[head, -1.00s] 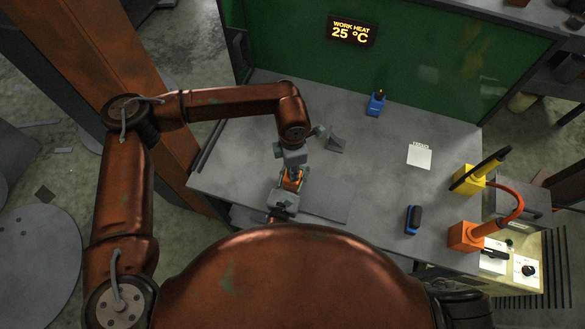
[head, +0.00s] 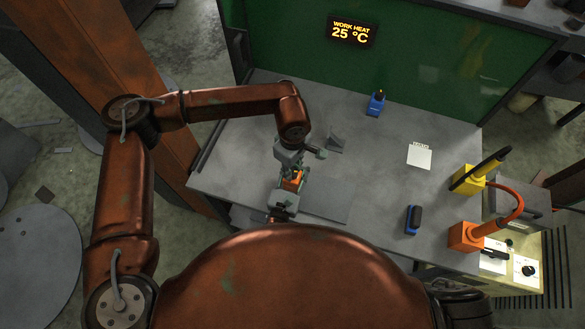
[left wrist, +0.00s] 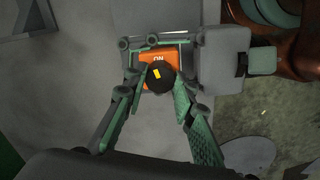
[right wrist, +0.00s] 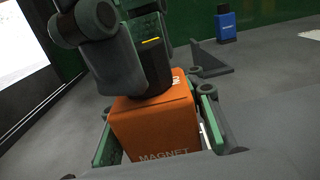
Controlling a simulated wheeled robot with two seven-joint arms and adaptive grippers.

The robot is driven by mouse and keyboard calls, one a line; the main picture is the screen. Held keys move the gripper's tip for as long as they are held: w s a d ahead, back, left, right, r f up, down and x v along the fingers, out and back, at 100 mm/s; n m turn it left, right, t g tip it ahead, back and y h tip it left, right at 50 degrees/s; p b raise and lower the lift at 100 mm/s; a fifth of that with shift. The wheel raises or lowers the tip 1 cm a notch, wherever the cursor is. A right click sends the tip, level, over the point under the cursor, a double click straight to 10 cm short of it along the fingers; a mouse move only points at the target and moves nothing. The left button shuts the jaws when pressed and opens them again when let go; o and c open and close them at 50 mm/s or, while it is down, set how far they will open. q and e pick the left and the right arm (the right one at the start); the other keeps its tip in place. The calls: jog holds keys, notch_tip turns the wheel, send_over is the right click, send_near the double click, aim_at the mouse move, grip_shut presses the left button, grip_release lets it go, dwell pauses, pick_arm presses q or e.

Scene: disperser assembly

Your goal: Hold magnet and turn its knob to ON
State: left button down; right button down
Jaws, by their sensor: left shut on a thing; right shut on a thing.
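The orange magnet block (head: 292,180) is upright near the table's front edge. Its MAGNET lettering faces the right wrist camera (right wrist: 155,128). My right gripper (head: 283,200) is shut on its sides; its green-padded fingers flank the block in the right wrist view (right wrist: 158,135). The black knob (left wrist: 160,80) on top carries a yellow mark, which lies toward the upside-down ON label (left wrist: 156,58) in the left wrist view. My left gripper (left wrist: 162,92) is shut on the knob from above, a finger on either side. In the right wrist view, the left gripper partly hides the knob (right wrist: 152,68).
A grey angled bracket (head: 335,142) and a blue device (head: 376,103) stand behind on the grey table (head: 240,130). A dark blue block (head: 413,220), a white paper (head: 419,156), and orange (head: 463,236) and yellow (head: 467,180) fixtures are to the right. The table's centre right is clear.

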aim_at(293, 171)
pick_arm(q)
jog(key=shift+m, duration=1.4)
jog(key=shift+w, duration=0.1)
jog(key=c, duration=1.6)
grip_release()
notch_tip(293, 171, up, 12)
pick_arm(e)
jog(key=c, duration=1.2)
grip_release()
